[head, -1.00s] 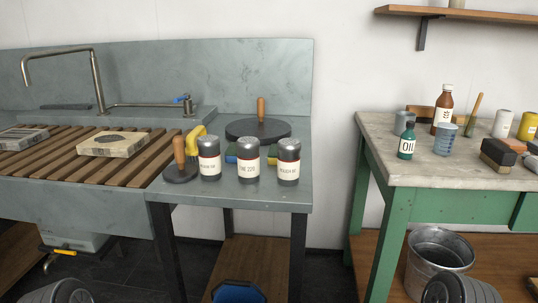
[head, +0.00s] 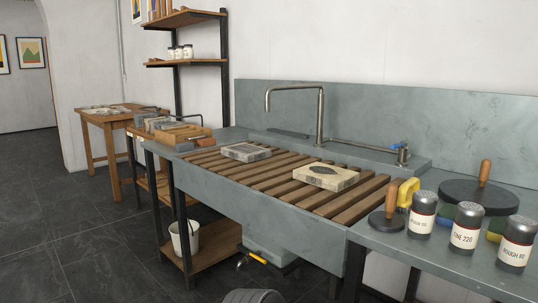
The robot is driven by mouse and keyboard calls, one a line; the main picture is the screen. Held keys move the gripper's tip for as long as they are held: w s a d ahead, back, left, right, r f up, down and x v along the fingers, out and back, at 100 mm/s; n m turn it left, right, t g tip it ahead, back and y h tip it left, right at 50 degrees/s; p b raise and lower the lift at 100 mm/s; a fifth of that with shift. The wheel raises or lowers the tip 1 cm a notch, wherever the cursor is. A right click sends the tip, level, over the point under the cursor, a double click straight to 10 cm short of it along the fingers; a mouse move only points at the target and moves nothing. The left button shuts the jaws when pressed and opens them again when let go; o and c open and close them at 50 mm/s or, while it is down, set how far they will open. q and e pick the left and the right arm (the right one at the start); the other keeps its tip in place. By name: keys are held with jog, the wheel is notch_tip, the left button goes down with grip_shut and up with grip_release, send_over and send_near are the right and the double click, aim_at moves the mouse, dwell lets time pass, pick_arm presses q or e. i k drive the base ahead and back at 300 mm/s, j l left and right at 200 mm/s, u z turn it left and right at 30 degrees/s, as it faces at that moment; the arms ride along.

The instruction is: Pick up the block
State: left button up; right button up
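Two block-like slabs lie flat on the wooden slats of the sink. One is a pale beige block (head: 325,176) with a dark design on top, right of the middle. The other is a smaller grey block (head: 246,152) with a darker top, further left. I cannot tell which one the task calls the block. More grey and wooden blocks (head: 173,126) sit on the bench at the left, too small to make out well. Neither of my grippers shows; nothing is seen touching the blocks.
The slatted rack (head: 275,178) sits in a grey sink with a tap (head: 321,112). Labelled shakers (head: 465,232), a round levigator (head: 388,222) and a larger disc (head: 478,196) stand at the right. A white bucket (head: 185,238) is below. The dark floor (head: 75,230) at left is clear.

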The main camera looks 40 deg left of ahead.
aim_at(207, 141)
jog(key=u, duration=1.65)
